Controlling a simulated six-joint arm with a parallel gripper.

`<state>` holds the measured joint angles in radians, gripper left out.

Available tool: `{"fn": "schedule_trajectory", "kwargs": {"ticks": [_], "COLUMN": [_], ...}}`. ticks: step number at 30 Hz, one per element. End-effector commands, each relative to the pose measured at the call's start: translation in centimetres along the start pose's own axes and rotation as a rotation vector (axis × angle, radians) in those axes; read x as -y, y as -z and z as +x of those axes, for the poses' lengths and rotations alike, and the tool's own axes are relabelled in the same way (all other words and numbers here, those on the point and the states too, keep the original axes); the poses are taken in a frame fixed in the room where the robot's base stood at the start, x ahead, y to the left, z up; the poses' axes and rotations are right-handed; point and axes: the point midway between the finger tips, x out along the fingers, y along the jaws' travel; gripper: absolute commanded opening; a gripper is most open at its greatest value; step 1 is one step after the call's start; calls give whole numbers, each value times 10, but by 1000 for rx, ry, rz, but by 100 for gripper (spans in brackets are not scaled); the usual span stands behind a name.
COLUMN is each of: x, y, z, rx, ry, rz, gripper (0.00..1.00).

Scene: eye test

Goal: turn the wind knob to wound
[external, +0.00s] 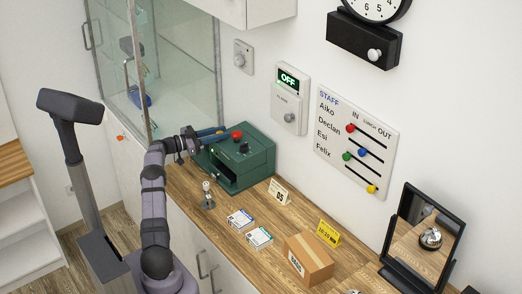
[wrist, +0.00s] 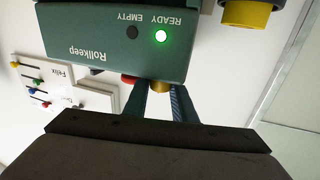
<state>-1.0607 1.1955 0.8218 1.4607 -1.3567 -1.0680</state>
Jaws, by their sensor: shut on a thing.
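The green Rollkeep box (external: 252,160) stands on the wooden counter against the wall. In the wrist view its panel (wrist: 105,58) appears upside down, with a lit green light by READY and a dark one by EMPTY. My gripper (external: 214,132) reaches over the left of the box's top. It also shows in the wrist view (wrist: 160,104), its fingers shut on a brass-coloured knob (wrist: 158,84), mostly hidden by the fingers. A red knob (external: 237,135) and a black knob (external: 244,148) sit on the box. I see no wind or wound lettering.
A glass cabinet (external: 180,65) stands left of the box. A clock box with a white knob (external: 374,55) hangs on the wall.

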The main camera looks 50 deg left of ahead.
Motion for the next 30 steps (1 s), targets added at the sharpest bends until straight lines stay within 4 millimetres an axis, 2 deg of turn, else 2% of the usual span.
{"fn": "schedule_trajectory", "kwargs": {"ticks": [1,18,19,21,30], "x": [2,1,1,0,0], "y": [4,5,5,5,2], "z": [1,-1,-1,-1,-2], "rx": [-9,-2,-2,-1,1], "ry": [-7,-52,-52,-52,-54], "rz": [9,10,10,9,6], "gripper": [2,2,26,42,42]}}
